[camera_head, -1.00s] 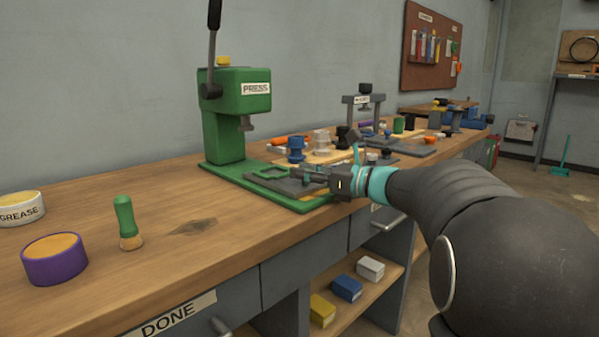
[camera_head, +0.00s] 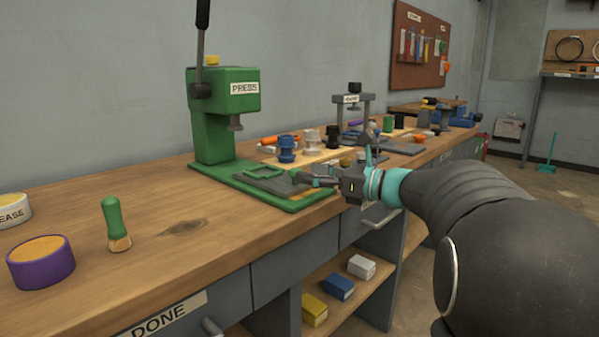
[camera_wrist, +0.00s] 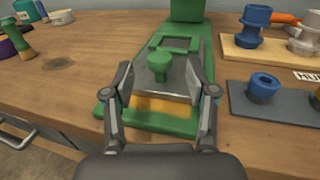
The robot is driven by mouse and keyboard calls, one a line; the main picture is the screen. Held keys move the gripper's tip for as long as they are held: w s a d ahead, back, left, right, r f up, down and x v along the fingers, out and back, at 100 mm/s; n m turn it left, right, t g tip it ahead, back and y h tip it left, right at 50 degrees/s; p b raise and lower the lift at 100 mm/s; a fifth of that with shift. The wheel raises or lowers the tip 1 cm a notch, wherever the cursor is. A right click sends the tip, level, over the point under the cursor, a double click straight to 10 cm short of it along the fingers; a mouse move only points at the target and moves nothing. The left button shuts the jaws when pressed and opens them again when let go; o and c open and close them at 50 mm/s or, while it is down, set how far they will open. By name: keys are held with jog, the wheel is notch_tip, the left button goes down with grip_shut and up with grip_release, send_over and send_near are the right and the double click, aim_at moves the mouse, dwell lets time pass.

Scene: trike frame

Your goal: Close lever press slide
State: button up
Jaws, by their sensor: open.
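The green press (camera_head: 223,95) stands on the workbench, its black lever (camera_head: 202,45) pointing up. On its base lies the grey slide plate (camera_wrist: 183,78) with a green square frame (camera_wrist: 180,45) at its far end and a round green knob (camera_wrist: 159,62) nearer me. The slide sticks out in front of the press column, over the green base (camera_head: 240,190). My gripper (camera_wrist: 168,88) is open and empty. Its fingers lie either side of the slide in the wrist view, with the knob beyond and between their tips. In the head view my gripper (camera_head: 312,182) is at the slide's near end.
Right of the press are a wooden board (camera_wrist: 262,48) with spools and a dark plate (camera_wrist: 275,105) with a blue ring part. A green-handled brush (camera_head: 115,225) and purple tin (camera_head: 41,262) stand to the left. Bare bench lies between.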

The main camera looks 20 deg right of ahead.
jog(key=v, duration=0.7)
jog(key=shift+s+d, duration=0.2)
jog(key=shift+d, duration=0.05)
